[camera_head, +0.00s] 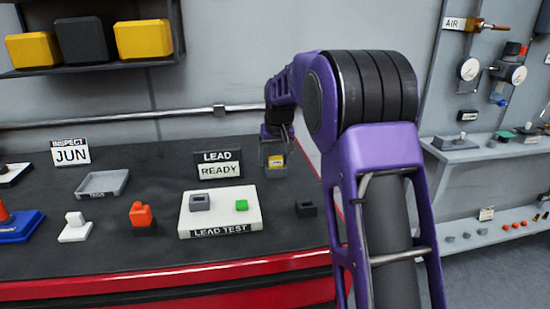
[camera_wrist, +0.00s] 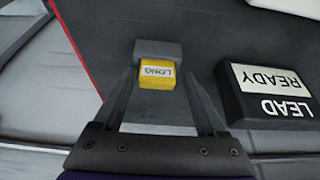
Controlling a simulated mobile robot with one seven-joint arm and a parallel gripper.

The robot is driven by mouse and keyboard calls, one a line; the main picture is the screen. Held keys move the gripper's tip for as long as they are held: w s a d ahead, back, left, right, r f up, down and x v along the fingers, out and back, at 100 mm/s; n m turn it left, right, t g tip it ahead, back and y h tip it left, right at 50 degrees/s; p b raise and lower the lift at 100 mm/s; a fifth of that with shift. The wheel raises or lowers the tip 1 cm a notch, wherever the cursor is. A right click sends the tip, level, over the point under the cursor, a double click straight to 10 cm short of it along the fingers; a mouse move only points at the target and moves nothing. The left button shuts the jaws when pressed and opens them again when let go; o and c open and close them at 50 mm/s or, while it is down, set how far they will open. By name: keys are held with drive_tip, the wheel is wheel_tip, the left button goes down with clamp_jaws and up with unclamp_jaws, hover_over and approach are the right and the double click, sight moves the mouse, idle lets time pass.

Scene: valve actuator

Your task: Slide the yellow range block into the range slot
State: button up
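The yellow range block (camera_wrist: 156,75), labelled "LONG", lies between the fingers of my gripper (camera_wrist: 159,82) in the wrist view. The fingers stand apart on either side of it, with a slight gap seeming to show at each side. A grey block (camera_wrist: 158,48) sits directly against the yellow block's far side; whether this holds the range slot, I cannot tell. In the head view the yellow block (camera_head: 276,161) shows small below my gripper (camera_head: 277,148), at the right back of the dark bench. No range slot is clearly seen.
The "LEAD READY" sign (camera_head: 217,165) stands close to the left of my gripper. The white "LEAD TEST" plate (camera_head: 220,224) with grey and green pieces lies in front. A small black block (camera_head: 306,209) is right of the plate. A grey tray (camera_head: 103,184) is further left.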

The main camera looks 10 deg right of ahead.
drive_tip(key=shift+s+d+f, duration=0.1)
drive_tip(key=shift+d+f, duration=0.1)
drive_tip(key=shift+d, duration=0.15)
drive_tip(key=shift+r, duration=0.15)
drive_tip(key=p+v, duration=0.1)
drive_tip(key=v, duration=1.6)
drive_tip(key=shift+a+r, duration=0.25)
drive_tip(key=shift+r, duration=0.05)
